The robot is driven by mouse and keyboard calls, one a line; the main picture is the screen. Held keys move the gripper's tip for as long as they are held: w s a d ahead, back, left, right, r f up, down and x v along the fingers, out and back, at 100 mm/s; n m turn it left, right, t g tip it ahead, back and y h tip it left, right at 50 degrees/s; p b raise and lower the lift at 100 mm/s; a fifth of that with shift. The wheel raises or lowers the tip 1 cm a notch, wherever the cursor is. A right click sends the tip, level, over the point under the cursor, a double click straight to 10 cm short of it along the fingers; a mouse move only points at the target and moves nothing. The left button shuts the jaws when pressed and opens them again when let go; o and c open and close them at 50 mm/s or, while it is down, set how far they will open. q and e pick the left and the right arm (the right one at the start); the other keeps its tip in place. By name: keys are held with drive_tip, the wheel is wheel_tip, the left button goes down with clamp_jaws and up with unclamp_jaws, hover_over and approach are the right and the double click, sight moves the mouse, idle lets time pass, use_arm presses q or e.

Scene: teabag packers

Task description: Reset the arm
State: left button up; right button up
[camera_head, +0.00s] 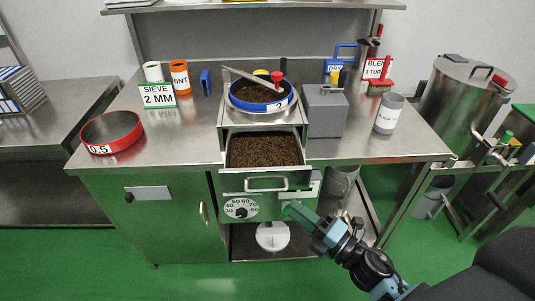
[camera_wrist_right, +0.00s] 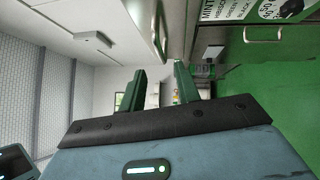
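My right arm comes in from the lower right in the head view. Its gripper (camera_head: 290,210) is in front of the cabinet, below the open drawer and beside the dial panel. In the right wrist view the two green fingers of my right gripper (camera_wrist_right: 160,88) stand apart with nothing between them. The open drawer (camera_head: 267,184) holds dark brown loose tea and juts out under the blue-rimmed sieve (camera_head: 262,108). My left gripper is not in view.
The steel worktop carries a red sieve ring (camera_head: 112,146), a "SIEVE 2 MM" sign (camera_head: 157,95), a grey box (camera_head: 325,112) and a grey canister (camera_head: 389,114). A large lidded steel vessel (camera_head: 460,98) stands at the right. Green floor lies open in front.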

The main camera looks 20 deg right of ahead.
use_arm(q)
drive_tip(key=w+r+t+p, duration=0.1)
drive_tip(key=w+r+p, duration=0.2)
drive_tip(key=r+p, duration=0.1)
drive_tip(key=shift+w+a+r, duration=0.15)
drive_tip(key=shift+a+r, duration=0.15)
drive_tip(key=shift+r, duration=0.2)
use_arm(e)
drive_tip(key=s+f+m+g+h, duration=0.4)
drive_tip(key=s+f+m, duration=0.5)
drive_tip(key=s+m, duration=0.2)
drive_tip(key=s+f+m+g+h, duration=0.3)
drive_tip(key=s+f+m, duration=0.6)
drive_tip(key=s, duration=0.7)
drive_tip(key=a+m+g, duration=0.1)
drive_tip(key=m, duration=0.2)
drive_tip(key=shift+h, duration=0.4)
drive_tip(key=shift+d+f, duration=0.1)
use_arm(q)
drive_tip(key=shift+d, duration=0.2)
use_arm(e)
drive_tip(key=shift+w, duration=0.1)
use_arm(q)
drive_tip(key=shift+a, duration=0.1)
